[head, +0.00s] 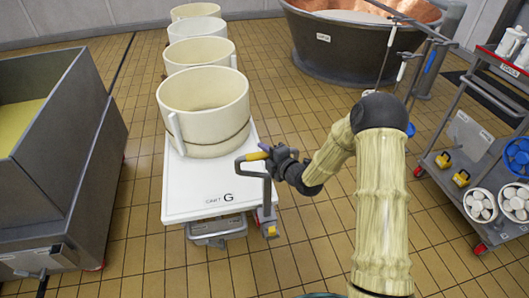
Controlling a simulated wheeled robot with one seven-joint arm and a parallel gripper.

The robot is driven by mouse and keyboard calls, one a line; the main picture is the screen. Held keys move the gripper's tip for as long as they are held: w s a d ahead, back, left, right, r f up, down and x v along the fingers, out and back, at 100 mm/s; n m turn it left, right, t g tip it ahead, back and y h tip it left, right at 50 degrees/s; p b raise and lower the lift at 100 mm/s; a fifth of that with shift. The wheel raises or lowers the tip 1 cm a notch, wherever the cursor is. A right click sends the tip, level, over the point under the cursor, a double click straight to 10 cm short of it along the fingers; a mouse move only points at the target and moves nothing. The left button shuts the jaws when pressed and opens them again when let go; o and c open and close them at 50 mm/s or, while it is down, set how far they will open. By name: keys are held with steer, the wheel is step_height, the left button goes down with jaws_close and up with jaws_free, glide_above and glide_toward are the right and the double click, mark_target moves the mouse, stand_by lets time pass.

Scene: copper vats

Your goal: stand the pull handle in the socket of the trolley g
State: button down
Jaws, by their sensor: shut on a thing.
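The trolley g (190,198) has a white top with a label reading G near its front edge. The pull handle (267,190) is a grey bent bar. Its lower part reaches down beside the trolley's front right corner. The socket (267,217) appears to be at that front right corner, around the bar's lower end. I cannot tell whether the end is inside it or only in front of it.
A grey vat (60,140) stands left and a copper vat (350,40) at the back. A tool cart (470,150) stands right. Tiled floor (310,240) is clear between trolley and cart.

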steer(key=shift+r, duration=0.2)
steer(key=c, duration=1.1)
jaws_free()
steer(key=shift+f, duration=0.25)
steer(key=b+v, duration=0.2)
steer(key=v, duration=1.5)
steer(key=shift+s+d+r, duration=0.15)
steer(key=shift+s+d, duration=0.05)
